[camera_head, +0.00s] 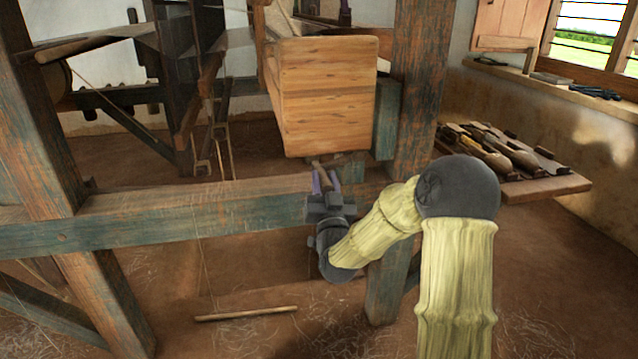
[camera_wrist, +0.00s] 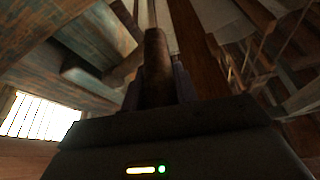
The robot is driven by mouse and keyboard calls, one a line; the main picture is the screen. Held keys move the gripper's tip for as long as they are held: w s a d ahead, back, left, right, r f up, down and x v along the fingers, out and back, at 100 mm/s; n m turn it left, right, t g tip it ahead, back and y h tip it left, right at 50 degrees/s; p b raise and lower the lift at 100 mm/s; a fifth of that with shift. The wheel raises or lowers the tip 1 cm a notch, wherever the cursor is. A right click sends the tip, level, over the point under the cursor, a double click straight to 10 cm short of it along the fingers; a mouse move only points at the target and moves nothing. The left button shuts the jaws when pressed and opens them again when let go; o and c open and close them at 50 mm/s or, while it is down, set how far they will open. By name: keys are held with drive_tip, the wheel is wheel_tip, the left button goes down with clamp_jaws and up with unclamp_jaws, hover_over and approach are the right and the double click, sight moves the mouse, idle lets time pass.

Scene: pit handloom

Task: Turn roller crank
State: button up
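A short brown wooden handle (camera_head: 322,174), seemingly the roller crank's grip, stands between the purple fingers of my gripper (camera_head: 325,181), just below the pale wooden box end. In the wrist view the same round handle (camera_wrist: 157,65) rises upright between the two fingers (camera_wrist: 159,88), which lie close along both its sides. My gripper appears shut on it. The rest of the crank and its joint to the roller cannot be made out; the box end and my gripper cover that area.
The pale wooden box (camera_head: 328,98) is just above my gripper. A thick loom beam (camera_head: 170,212) runs left of it, and a post (camera_head: 418,85) stands close right. A tool board (camera_head: 545,187) juts out at right. A stick (camera_head: 246,314) lies on the floor.

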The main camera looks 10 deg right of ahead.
drive_tip(key=shift+a+f, duration=0.1)
drive_tip(key=shift+a, duration=0.15)
clamp_jaws()
drive_tip(key=shift+d, duration=0.15)
drive_tip(key=shift+f+n+b, duration=0.25)
drive_tip(key=shift+n+b, duration=0.05)
drive_tip(key=shift+n, duration=0.1)
drive_tip(key=d+f+n+g+y+b, duration=0.2)
drive_tip(key=d+f+n+y+b, duration=0.4)
drive_tip(key=n, duration=0.8)
drive_tip(key=shift+d+f+y+b, duration=0.25)
drive_tip(key=shift+d+y+b, duration=0.25)
drive_tip(key=shift+b, duration=0.85)
